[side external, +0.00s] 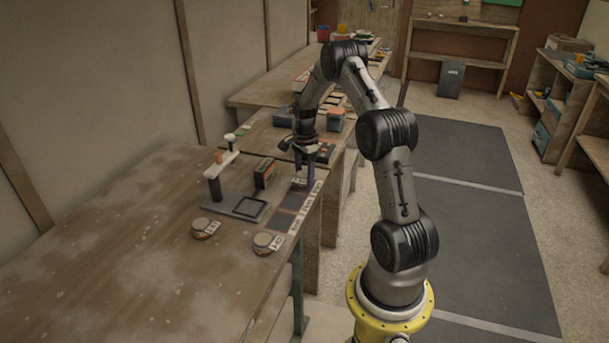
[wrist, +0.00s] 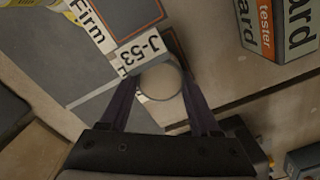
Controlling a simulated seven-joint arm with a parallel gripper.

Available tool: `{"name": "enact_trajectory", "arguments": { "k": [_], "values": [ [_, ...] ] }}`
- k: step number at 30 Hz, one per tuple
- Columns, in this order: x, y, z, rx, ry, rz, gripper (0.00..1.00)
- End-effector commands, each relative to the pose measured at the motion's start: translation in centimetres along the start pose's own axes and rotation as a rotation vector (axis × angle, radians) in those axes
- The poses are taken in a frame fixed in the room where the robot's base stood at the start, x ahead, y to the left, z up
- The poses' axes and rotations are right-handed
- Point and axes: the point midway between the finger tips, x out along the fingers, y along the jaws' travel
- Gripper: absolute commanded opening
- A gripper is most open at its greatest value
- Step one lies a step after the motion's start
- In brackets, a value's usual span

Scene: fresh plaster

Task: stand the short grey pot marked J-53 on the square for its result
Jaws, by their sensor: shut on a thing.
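My gripper (side external: 304,178) is low over the far end of the row of squares on the near table, its fingers pointing down. In the wrist view, my gripper (wrist: 160,88) has its fingers on either side of a short round pot (wrist: 162,82) with a pale top, and is shut on it. A white tag reading J-53 (wrist: 140,50) sticks out from the pot. A dark grey square (wrist: 122,14) lies beyond it, by a white label reading "Firm" (wrist: 88,30). I cannot tell whether the pot touches the surface. Other dark squares (side external: 280,221) line the table's edge.
Two short pots with tags, one on the left (side external: 204,228) and one on the right (side external: 267,243), stand on the table. A tester stand (side external: 216,186) with a dark plate is beside the squares. A tester box (wrist: 275,28) stands close by. The table's left part is clear.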

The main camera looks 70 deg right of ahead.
Motion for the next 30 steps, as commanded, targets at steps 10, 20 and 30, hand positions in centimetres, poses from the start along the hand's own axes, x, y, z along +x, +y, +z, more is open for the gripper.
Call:
{"name": "enact_trajectory", "arguments": {
  "k": [10, 20, 30],
  "values": [
    [0.3, 0.0, 0.0, 0.0, 0.0, -0.001, 0.0],
    [0.2, 0.0, 0.0, 0.0, 0.0, -0.001, 0.93],
    [-1.9, -0.1, 0.0, 0.0, 0.002, -0.006, 0.93]
  ]
}}
